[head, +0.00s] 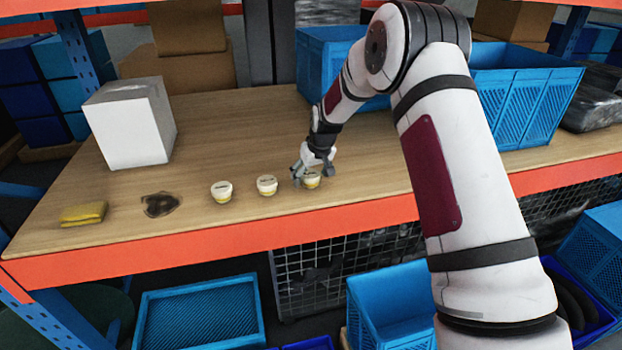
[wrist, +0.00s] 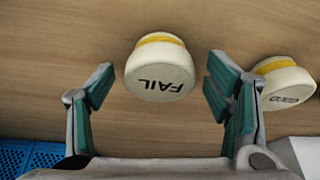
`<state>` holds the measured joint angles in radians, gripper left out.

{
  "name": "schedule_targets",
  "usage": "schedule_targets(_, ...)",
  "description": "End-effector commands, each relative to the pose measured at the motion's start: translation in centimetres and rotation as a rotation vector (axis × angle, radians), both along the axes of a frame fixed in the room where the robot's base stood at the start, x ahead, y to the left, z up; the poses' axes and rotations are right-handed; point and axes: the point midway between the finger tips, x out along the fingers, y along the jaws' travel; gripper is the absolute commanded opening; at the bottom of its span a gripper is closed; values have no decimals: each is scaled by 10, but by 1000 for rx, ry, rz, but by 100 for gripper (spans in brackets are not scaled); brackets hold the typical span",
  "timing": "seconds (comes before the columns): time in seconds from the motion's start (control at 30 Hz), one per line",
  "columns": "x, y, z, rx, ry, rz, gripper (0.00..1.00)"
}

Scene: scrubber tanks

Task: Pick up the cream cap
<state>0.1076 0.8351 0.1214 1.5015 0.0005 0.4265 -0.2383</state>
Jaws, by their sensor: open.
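Three cream caps with yellow bands stand in a row near the front edge of the table: a left cap (head: 221,191), a middle cap (head: 266,185) and a right cap (head: 312,180). My gripper (head: 312,174) is open around the right cap, fingers pointing down. In the wrist view, my gripper (wrist: 160,78) has one finger on each side of this cap (wrist: 160,70), which is marked "FAIL". Gaps show between it and both fingers. The middle cap (wrist: 286,84) is just outside the right finger, partly hidden by it; its marking is hard to read.
Blue crates (head: 525,100) stand at the back right. An orange beam (head: 220,247) edges the table's front.

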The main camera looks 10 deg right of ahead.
Motion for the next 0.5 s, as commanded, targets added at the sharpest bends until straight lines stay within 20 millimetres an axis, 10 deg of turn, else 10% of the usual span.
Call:
schedule_targets(0.27,1,0,-2,0,0,0,72)
schedule_targets(0.5,1,0,-2,0,0,0,29)
